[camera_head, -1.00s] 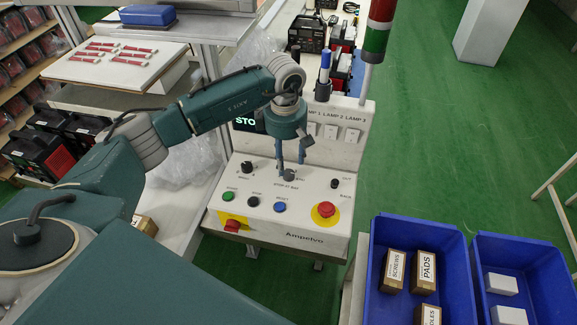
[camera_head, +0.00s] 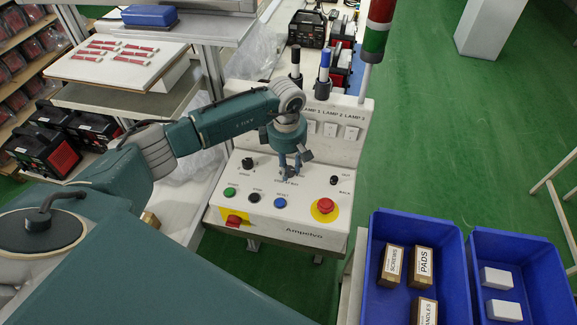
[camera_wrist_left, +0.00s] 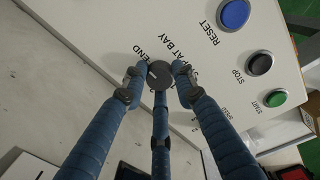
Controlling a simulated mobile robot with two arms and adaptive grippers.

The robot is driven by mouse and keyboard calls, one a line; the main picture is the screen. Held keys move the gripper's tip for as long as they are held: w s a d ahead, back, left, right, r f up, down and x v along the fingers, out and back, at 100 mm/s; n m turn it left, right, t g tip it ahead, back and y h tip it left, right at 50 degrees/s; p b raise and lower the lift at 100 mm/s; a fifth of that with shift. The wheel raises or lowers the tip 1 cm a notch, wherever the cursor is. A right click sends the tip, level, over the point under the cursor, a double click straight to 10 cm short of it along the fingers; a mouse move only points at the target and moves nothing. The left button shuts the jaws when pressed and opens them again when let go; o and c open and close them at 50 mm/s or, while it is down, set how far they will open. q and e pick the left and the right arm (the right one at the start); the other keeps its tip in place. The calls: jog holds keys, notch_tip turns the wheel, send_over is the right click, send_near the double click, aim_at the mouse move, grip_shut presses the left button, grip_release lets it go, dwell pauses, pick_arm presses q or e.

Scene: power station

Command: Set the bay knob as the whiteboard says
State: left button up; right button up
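My left gripper (camera_head: 290,173) is over this knob, pointing down. The whiteboard's writing is not readable in any view. My right gripper is not in view.
The box also carries a green button (camera_head: 229,192), a black button (camera_head: 254,197), a blue button (camera_head: 280,203), a red emergency button (camera_head: 325,205) and two other dark knobs. Blue bins (camera_head: 455,262) stand at right. A lamp tower (camera_head: 376,30) rises behind.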

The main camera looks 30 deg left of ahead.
pick_arm(q)
jog(key=shift+a+f+n+b, duration=0.1)
jog(key=shift+f+n+b, duration=0.05)
jog(key=shift+n+b, duration=1)
jog(key=n+b, duration=0.2)
jog(key=n, duration=0.1)
jog(key=shift+n, duration=0.35)
jog(key=n+b, duration=0.1)
jog(key=n, duration=0.2)
jog(key=shift+n+y+b, duration=0.3)
jog(key=shift+b, duration=0.05)
jog(key=shift+n+b, duration=0.55)
jog(key=shift+n, duration=0.95)
